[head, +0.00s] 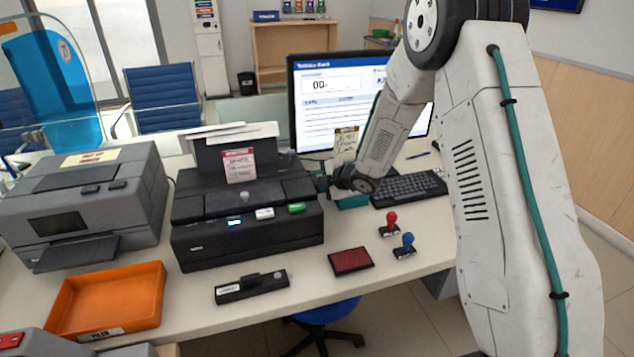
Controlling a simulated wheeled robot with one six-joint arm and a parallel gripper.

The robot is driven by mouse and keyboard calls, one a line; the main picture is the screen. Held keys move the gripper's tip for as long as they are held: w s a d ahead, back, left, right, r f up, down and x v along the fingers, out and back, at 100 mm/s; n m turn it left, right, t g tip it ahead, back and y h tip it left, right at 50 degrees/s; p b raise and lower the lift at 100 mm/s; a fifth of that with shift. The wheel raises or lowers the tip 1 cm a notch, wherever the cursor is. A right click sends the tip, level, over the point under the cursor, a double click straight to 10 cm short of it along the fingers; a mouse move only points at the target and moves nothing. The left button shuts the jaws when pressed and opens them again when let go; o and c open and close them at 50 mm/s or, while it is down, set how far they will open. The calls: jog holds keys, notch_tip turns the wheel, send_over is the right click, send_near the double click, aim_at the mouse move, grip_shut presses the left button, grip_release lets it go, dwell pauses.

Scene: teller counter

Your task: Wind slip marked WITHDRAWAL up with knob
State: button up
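A slip with a red header (238,165) stands upright in the black printer (247,237) on the counter. Its heading is too small to read for sure. My gripper (326,186) is at the right side of the printer, low beside its upper edge. It looks small and dark there, and I cannot tell whether its fingers are open or shut. A knob on that side of the printer cannot be made out behind or within the gripper.
A grey printer (85,203) stands left, an orange tray (108,298) before it. A stapler-like black device (251,287), red ink pad (351,261), red stamp (390,224) and blue stamp (405,245) lie in front. A monitor (335,100) and keyboard (408,189) are behind my arm.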

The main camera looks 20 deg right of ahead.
jog(key=t, duration=0.1)
jog(key=n+t+y, duration=0.1)
jog(key=t, duration=0.1)
jog(key=n+t, duration=0.1)
jog(key=t, duration=0.1)
jog(key=shift+s+f, duration=0.2)
jog(key=shift+f, duration=0.15)
jog(key=shift+y, duration=0.3)
jog(key=o, duration=1)
jog(key=shift+d, duration=0.1)
jog(key=v, duration=0.7)
jog(key=shift+s+d+f, duration=0.1)
jog(key=shift+s, duration=0.25)
